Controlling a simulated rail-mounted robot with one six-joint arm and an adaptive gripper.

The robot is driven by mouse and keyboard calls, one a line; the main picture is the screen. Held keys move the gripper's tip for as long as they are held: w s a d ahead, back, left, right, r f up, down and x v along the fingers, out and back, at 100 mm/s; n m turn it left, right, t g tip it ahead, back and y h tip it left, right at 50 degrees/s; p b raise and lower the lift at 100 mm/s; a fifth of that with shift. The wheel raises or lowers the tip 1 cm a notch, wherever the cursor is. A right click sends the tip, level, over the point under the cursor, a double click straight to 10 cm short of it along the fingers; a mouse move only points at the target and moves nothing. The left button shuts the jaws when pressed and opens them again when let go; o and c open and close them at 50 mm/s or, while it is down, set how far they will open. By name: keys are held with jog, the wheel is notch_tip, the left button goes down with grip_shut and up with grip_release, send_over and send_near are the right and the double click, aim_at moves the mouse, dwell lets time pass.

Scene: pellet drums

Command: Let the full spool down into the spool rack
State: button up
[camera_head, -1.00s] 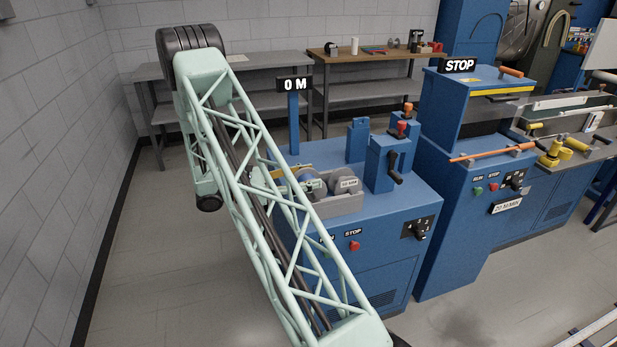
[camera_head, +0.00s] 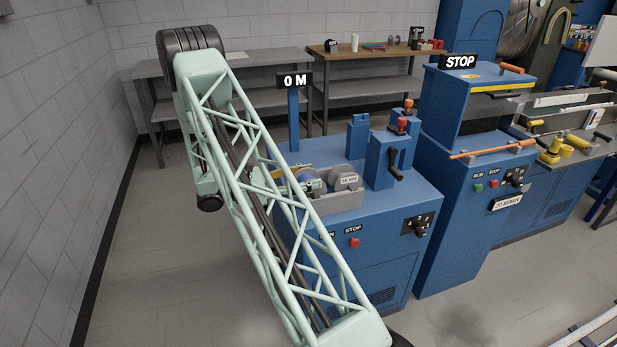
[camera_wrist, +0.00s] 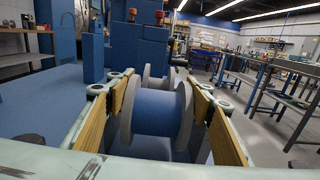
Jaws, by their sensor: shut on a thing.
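In the wrist view a spool (camera_wrist: 156,113) with pale grey flanges and a smooth blue middle sits between my gripper's two fingers (camera_wrist: 158,120), which have yellowish pads. My gripper is shut on it across the flanges. In the head view my gripper (camera_head: 312,186) is low over the blue machine, at the grey rack (camera_head: 342,202). The held spool (camera_head: 312,174) is partly hidden there by my gripper and arm. I cannot tell whether it touches the rack. Another pale flanged shape (camera_wrist: 172,76) stands just beyond it in the wrist view.
A labelled grey spool end (camera_head: 348,181) shows at the rack's right. A blue post with a dark handle (camera_head: 395,165) rises right of the rack, and a "0 M" sign (camera_head: 294,81) stands behind. The STOP cabinet (camera_head: 478,180) stands to the right. Clear floor lies at the left.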

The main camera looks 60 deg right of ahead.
jog(key=shift+f, duration=0.35)
jog(key=o, duration=1.2)
jog(key=shift+c, duration=0.2)
jog(key=shift+w+a, duration=0.15)
jog(key=v, duration=1.1)
jog(key=shift+w+a, duration=0.2)
jog(key=shift+w, duration=0.05)
jog(key=shift+r, duration=0.1)
